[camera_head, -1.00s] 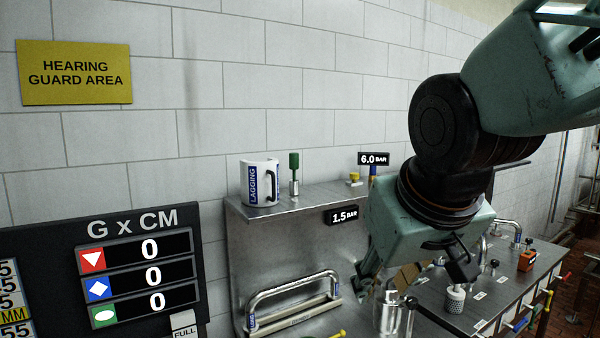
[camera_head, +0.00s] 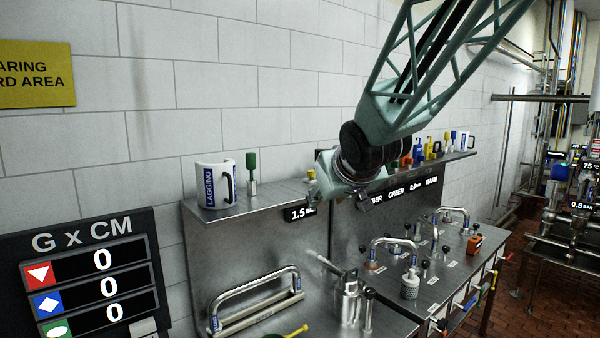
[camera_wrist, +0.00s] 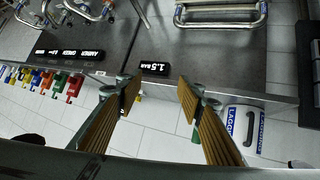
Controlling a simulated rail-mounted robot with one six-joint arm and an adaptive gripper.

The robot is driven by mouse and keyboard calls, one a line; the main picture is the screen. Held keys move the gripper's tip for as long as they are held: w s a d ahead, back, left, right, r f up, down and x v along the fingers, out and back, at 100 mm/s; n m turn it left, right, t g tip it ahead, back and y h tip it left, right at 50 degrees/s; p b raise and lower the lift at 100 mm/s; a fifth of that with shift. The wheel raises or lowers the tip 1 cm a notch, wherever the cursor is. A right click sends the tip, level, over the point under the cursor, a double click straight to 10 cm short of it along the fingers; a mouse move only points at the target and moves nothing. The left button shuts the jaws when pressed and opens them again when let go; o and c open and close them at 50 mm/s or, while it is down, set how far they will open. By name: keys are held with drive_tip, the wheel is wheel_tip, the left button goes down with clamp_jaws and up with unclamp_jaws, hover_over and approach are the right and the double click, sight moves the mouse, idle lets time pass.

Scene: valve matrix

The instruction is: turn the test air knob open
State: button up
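My gripper (camera_wrist: 157,88) is open in the wrist view, its two wood-coloured finger pads wide apart with nothing held between them. In the head view it is at the raised steel shelf, near the 1.5 BAR display, partly hidden by my wrist. A small yellow knob (camera_head: 312,174) stands on the shelf just left of my gripper; I cannot read a label that names it test air. A small yellow part also shows beside the left finger in the wrist view (camera_wrist: 138,97). Contact with the fingers is not visible.
A LAGGING mug (camera_head: 214,187) and a green-handled tool (camera_head: 251,172) stand left on the shelf. Coloured hooks (camera_head: 418,152) are at its right. Below are a bent handle (camera_head: 255,299), a metal can (camera_head: 349,300) and a bench of valves (camera_head: 440,262).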

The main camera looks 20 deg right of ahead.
drive_tip(key=w+d+r+t+y+p, duration=0.1)
drive_tip(key=w+d+t, duration=0.1)
drive_tip(key=w+d, duration=0.35)
drive_tip(key=w+d+r+t+p, duration=0.1)
drive_tip(key=w+d, duration=0.1)
drive_tip(key=w, duration=0.7)
drive_tip(key=n+t+y+p, duration=0.2)
drive_tip(key=t+y+p, duration=0.1)
drive_tip(key=t+y, duration=0.1)
approach(312, 170)
drive_tip(key=shift+s+d+f, duration=0.1)
drive_tip(key=shift+s, duration=0.8)
drive_tip(key=shift+s+d, duration=0.15)
drive_tip(key=shift+s, duration=0.8)
drive_tip(key=shift+w, duration=0.1)
drive_tip(key=shift+w+a, duration=0.25)
drive_tip(key=shift+w, duration=0.9)
drive_tip(key=w, duration=0.3)
drive_tip(key=w+p, duration=0.1)
drive_tip(key=w, duration=0.3)
drive_tip(key=w+a+p, duration=0.1)
drive_tip(key=w, duration=0.3)
drive_tip(key=shift+w+a, duration=0.1)
drive_tip(key=shift+c, duration=0.6)
